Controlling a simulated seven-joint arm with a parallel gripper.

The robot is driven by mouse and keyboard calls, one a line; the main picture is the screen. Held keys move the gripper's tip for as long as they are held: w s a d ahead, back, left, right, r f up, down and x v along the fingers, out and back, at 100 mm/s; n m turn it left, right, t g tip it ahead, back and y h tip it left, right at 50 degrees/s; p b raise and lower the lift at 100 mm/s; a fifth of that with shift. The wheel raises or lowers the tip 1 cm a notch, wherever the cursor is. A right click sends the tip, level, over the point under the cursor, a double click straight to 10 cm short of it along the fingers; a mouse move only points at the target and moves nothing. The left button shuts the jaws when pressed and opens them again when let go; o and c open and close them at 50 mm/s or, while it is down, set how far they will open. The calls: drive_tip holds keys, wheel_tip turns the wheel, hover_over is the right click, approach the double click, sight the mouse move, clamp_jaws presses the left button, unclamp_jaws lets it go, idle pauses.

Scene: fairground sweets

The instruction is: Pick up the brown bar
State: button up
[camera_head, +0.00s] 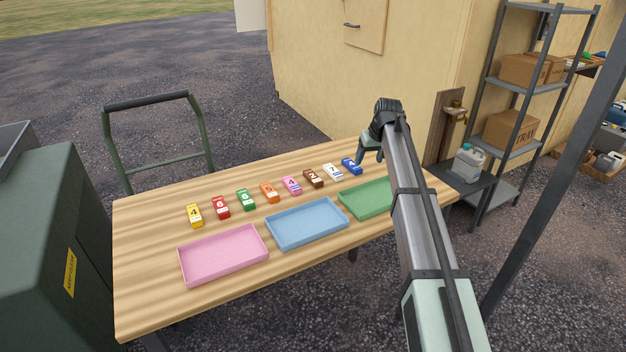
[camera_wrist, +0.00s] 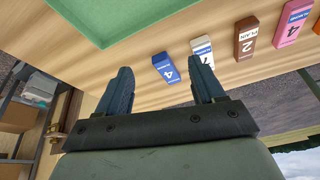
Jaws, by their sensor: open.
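The brown bar (camera_head: 313,178) lies on the wooden table in a row of coloured bars, between the pink bar (camera_head: 291,185) and the white bar (camera_head: 333,172). In the wrist view the brown bar (camera_wrist: 246,38) shows a white label with a 2, to the right of the fingers. My gripper (camera_head: 368,153) is at the right end of the row, near the blue bar (camera_head: 352,166). In the wrist view my gripper (camera_wrist: 162,88) is open and empty. The blue bar (camera_wrist: 165,67) appears between its fingers, and one finger partly covers the white bar (camera_wrist: 201,47).
Orange (camera_head: 269,192), green (camera_head: 245,199), red (camera_head: 221,207) and yellow (camera_head: 195,215) bars continue the row leftward. Pink (camera_head: 222,254), blue (camera_head: 306,222) and green (camera_head: 367,197) trays lie in front of it. A shelf unit (camera_head: 490,120) stands right of the table.

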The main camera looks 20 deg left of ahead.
sight(313, 176)
drive_tip(key=s+a+r+n+y, duration=0.1)
drive_tip(key=s+a+r+n, duration=0.15)
drive_tip(key=a, duration=0.55)
drive_tip(key=s+a+r+n, duration=0.1)
drive_tip(key=s+a, duration=0.2)
drive_tip(key=a, duration=0.4)
drive_tip(key=x, duration=1.4)
drive_tip(key=shift+w+f, duration=0.15)
drive_tip(key=shift+w, duration=0.1)
drive_tip(key=shift+f, duration=0.15)
drive_tip(key=c, duration=1.2)
drive_tip(key=shift+o, duration=0.2)
